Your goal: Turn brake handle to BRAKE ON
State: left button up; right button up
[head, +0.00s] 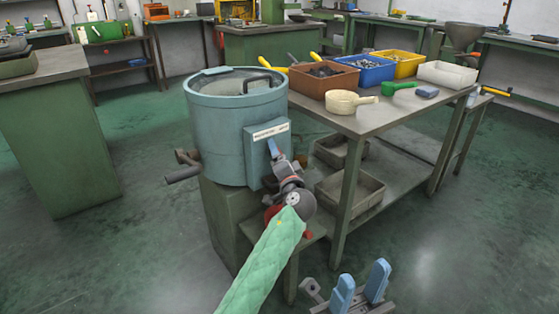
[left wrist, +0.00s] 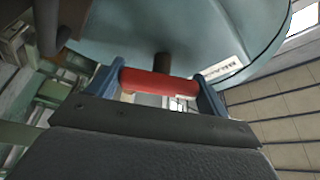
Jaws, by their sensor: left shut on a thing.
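My left gripper (head: 273,149) is at that box, just below the label. In the left wrist view, a red brake handle (left wrist: 158,83) on a dark stem lies across between the two blue fingers, which are closed on it. The handle is hidden in the head view. My right gripper (head: 361,278) is open and empty at the bottom, away from the machine.
A workbench (head: 375,122) with brown (head: 323,78), blue (head: 366,68) and yellow (head: 400,62) bins stands right of the drum, with trays on its lower shelf. A dark bar (head: 184,173) juts left from the machine. The floor at left is clear.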

pick_arm(q)
jog(key=shift+f+b, duration=0.15)
jog(key=shift+b, duration=0.15)
dwell(0.5)
jog(key=o, duration=1)
jog(key=v, duration=0.7)
jog(key=shift+s+d+p, duration=0.2)
jog(key=shift+s+p, duration=0.15)
jog(key=shift+p, duration=0.1)
